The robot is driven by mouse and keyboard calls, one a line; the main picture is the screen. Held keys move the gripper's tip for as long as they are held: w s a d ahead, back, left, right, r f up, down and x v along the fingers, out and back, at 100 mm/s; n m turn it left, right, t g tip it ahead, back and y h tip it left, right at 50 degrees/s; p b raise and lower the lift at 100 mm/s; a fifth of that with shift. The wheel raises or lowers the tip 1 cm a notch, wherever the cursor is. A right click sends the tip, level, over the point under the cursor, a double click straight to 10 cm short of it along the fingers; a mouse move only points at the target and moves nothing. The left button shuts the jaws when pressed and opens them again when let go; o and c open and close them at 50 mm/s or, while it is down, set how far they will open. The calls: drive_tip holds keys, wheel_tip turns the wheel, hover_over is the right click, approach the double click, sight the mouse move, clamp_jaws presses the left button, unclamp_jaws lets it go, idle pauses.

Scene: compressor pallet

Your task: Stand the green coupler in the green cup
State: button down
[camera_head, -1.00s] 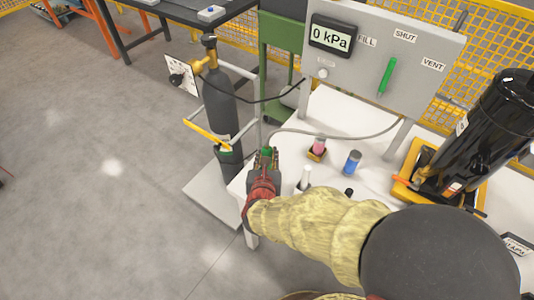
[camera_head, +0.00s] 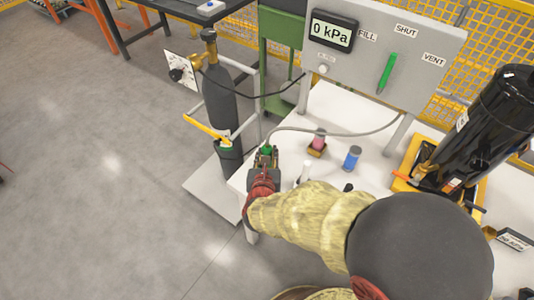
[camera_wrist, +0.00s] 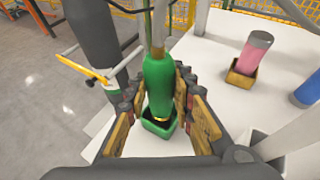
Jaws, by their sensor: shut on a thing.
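The green coupler (camera_wrist: 158,85) stands nearly upright between my fingers, with a grey hose running up from its top. My gripper (camera_wrist: 160,112) is shut on it; in the head view my gripper (camera_head: 264,160) is at the table's left edge. The green cup (camera_wrist: 151,128) lies directly below the coupler, and the coupler's gold-ringed lower end appears within its rim. I cannot tell whether it touches the cup's floor. In the head view only the coupler's green top (camera_head: 267,150) shows; my gripper hides the cup.
On the white table (camera_head: 290,145), a pink coupler (camera_head: 319,136) stands in a yellow cup (camera_head: 316,151), with a blue cylinder (camera_head: 352,158) to its right. A gauge panel (camera_head: 385,45) rises behind. A dark gas cylinder (camera_head: 222,105) stands left of the table.

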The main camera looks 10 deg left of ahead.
drive_tip(key=shift+f, duration=0.3)
drive_tip(key=c, duration=1.5)
unclamp_jaws()
drive_tip(key=shift+c, duration=0.2)
drive_tip(key=shift+o, duration=0.4)
drive_tip(key=v, duration=1.2)
